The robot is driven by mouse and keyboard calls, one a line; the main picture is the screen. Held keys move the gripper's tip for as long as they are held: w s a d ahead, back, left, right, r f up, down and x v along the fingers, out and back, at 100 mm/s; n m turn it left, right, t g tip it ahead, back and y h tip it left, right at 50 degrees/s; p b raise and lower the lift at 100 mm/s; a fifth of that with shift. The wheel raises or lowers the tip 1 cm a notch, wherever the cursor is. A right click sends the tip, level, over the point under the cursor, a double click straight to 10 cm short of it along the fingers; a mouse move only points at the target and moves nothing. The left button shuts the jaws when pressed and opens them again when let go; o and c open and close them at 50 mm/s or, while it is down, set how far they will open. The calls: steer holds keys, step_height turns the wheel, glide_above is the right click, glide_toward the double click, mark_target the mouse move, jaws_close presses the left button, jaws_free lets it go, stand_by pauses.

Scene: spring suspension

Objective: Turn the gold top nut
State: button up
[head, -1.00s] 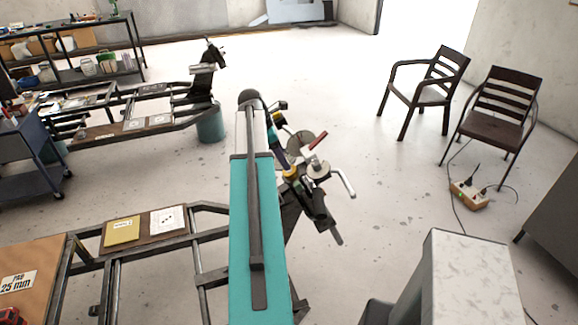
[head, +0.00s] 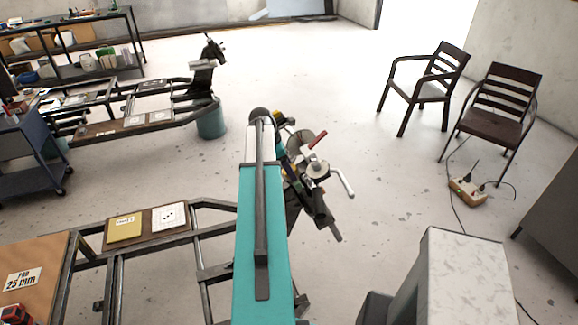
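The suspension assembly (head: 318,200) stands on the near frame, with a silver disc, a red-tipped part and a bent silver handle (head: 345,183) showing to the right of my teal arm. The gold top nut does not show clearly; my arm covers the part of the assembly where gold showed earlier. A small yellow and dark part (head: 281,118) shows beside the far end of my arm; it may be part of my wrist or gripper. The fingers cannot be made out, nor whether they touch anything.
A frame with a yellow card (head: 124,228) and a white card (head: 169,216) lies at left. A second frame with a teal bin (head: 211,122) stands behind. Two chairs (head: 497,110) and a power strip (head: 467,190) are at right. The floor between is clear.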

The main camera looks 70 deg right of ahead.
steer(key=shift+c, duration=0.2)
steer(key=c, duration=1)
